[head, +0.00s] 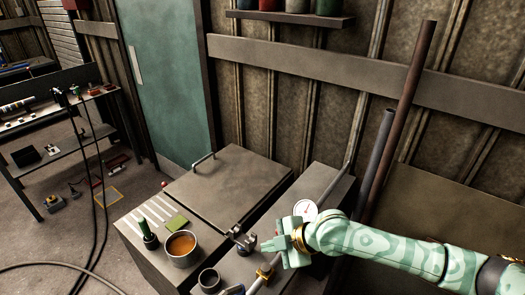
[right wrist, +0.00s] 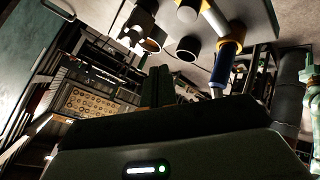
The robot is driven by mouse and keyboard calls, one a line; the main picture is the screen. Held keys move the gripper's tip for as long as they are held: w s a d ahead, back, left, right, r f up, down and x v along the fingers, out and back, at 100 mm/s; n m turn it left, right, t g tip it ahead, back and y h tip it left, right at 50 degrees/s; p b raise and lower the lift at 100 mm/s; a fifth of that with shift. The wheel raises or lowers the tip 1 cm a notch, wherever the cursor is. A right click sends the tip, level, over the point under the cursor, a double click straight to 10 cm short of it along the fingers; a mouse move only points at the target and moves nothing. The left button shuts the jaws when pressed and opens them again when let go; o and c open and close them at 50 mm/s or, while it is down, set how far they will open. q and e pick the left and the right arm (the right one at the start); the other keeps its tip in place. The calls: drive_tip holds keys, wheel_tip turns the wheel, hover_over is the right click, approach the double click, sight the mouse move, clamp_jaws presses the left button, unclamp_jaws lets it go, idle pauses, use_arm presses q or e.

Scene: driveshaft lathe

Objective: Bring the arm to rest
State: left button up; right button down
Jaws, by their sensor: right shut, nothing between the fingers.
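My right arm, pale green with a swirl pattern, comes in from the right in the head view. Its right gripper (head: 268,243) is over the front part of the workbench, with its fingers together and nothing between them. The right wrist view shows the dark fingers (right wrist: 158,87) close together above the black gripper body. My left gripper is not in view.
A round white dial gauge (head: 306,210) is close behind the gripper. Pipes (head: 405,110) lean at the right. A shelf table (head: 60,151) stands far left.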

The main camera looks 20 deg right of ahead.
drive_tip(key=s+a+m+t, duration=0.1)
drive_tip(key=s+a+m, duration=0.1)
drive_tip(key=s+a, duration=0.35)
drive_tip(key=s+d+r+m+h, duration=0.1)
drive_tip(key=s+d+m+h, duration=0.5)
drive_tip(key=d, duration=0.5)
drive_tip(key=s+d+m+h, duration=0.4)
drive_tip(key=s+d+h, duration=0.25)
drive_tip(key=d, duration=0.45)
drive_tip(key=s+a+f+g+y+b, duration=0.1)
drive_tip(key=s+a+f+b, duration=0.1)
drive_tip(key=f, duration=1)
drive_tip(key=s+a+f+g+y+b, duration=0.1)
drive_tip(key=s+a+f+y+b, duration=0.15)
drive_tip(key=f, duration=0.95)
drive_tip(key=s+a+f+g+y+b, duration=0.1)
drive_tip(key=s+f+b, duration=0.1)
drive_tip(key=f, duration=1)
drive_tip(key=s+f+m+g+y+b, duration=0.1)
drive_tip(key=s+f+m+g+b, duration=0.2)
drive_tip(key=s+f, duration=1.3)
drive_tip(key=shift+s+b, duration=0.7)
drive_tip(key=shift+s, duration=0.45)
drive_tip(key=shift+d+f, duration=0.1)
